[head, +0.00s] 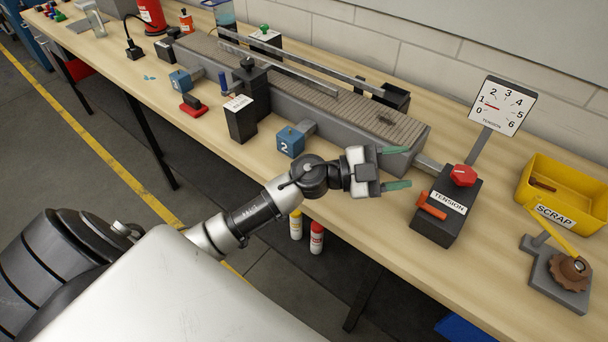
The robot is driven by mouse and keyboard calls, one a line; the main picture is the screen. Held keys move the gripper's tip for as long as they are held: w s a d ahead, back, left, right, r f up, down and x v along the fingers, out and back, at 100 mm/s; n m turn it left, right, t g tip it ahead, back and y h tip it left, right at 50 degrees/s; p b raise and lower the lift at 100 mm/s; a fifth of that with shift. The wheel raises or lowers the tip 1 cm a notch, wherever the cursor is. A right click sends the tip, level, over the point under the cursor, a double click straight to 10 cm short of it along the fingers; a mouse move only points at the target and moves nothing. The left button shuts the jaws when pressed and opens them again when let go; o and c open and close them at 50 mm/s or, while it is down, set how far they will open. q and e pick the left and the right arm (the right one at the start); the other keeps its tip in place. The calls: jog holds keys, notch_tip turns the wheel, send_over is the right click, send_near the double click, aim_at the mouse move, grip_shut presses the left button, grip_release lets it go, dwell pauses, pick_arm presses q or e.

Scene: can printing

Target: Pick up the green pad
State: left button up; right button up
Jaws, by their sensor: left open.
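I cannot make out a clear green pad. A green knob or button (264,28) sits on a white-topped box behind the conveyor. Small green, red and blue pieces (48,10) lie at the table's far left end, too small to tell apart. My left gripper (409,167) has green fingers spread apart, with nothing seen between them. It is over the table's front part, left of the TENSION box (447,207) and near the conveyor's right end. My right gripper is not in view.
The conveyor (330,100) runs along the workbench (350,230). Blue block 2 (290,143), a black labelled box (240,119) and a red-and-black item (193,105) stand before it. A tension gauge (500,105), yellow SCRAP bin (570,190) and gear device (562,275) are right.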

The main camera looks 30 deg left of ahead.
pick_arm(q)
jog(key=w+a+f+m+g+y, duration=0.1)
jog(key=a+f+m+g+y, duration=0.35)
jog(key=g+y, duration=0.35)
jog(key=a+n+g+y, duration=0.3)
jog(key=a+n+y, duration=0.35)
jog(key=a, duration=1.05)
jog(key=shift+m+y, duration=0.6)
jog(key=shift+y, duration=0.25)
jog(key=f, duration=0.1)
jog(key=f+p, duration=0.1)
jog(key=f, duration=0.2)
jog(key=shift+w+f, duration=0.1)
jog(key=shift+w, duration=0.15)
notch_tip(320, 180, down, 6)
jog(key=shift+s+a+r+p, duration=0.15)
jog(key=shift+r+p, duration=0.1)
jog(key=shift+p, duration=0.95)
jog(key=shift+f, duration=0.2)
jog(key=c, duration=1)
notch_tip(320, 180, up, 10)
jog(key=shift+r+b, duration=0.1)
jog(key=shift+b, duration=1.1)
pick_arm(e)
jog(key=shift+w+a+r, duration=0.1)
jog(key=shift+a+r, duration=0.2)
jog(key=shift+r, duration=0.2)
